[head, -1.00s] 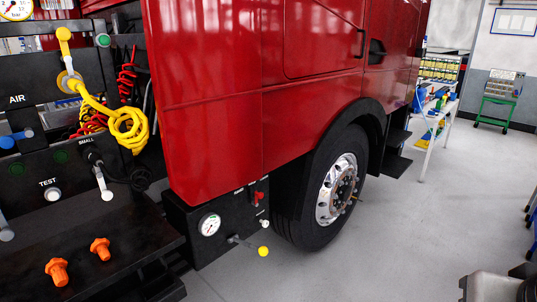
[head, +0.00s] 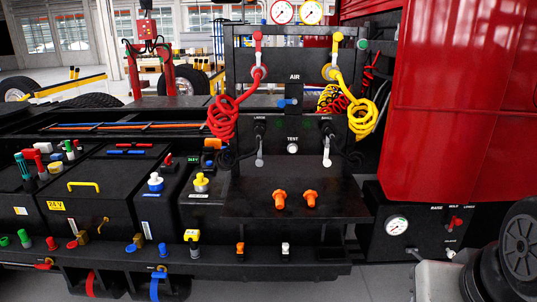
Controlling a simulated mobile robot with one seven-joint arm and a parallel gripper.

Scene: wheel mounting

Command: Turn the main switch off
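No switch in the head view is readably marked as the main switch, so I cannot tell which one it is. A black battery box (head: 88,208) marked 24V, with a yellow handle, sits at the left. A red knob (head: 72,244) shows at its lower front edge, and a red part (head: 43,264) sits lower to the left. A small red lever (head: 455,222) is on the black panel (head: 385,245) at the right, under RAISE, HOLD and LOWER lettering. My gripper is not in view; grey and black parts at the lower right look like my arm.
A black air panel (head: 293,178) with red and yellow coiled hoses stands in the middle, with two orange plugs (head: 295,199) on its ledge. The red cab (head: 450,100) fills the right. Loose wheels (head: 190,82) and a red stand are behind.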

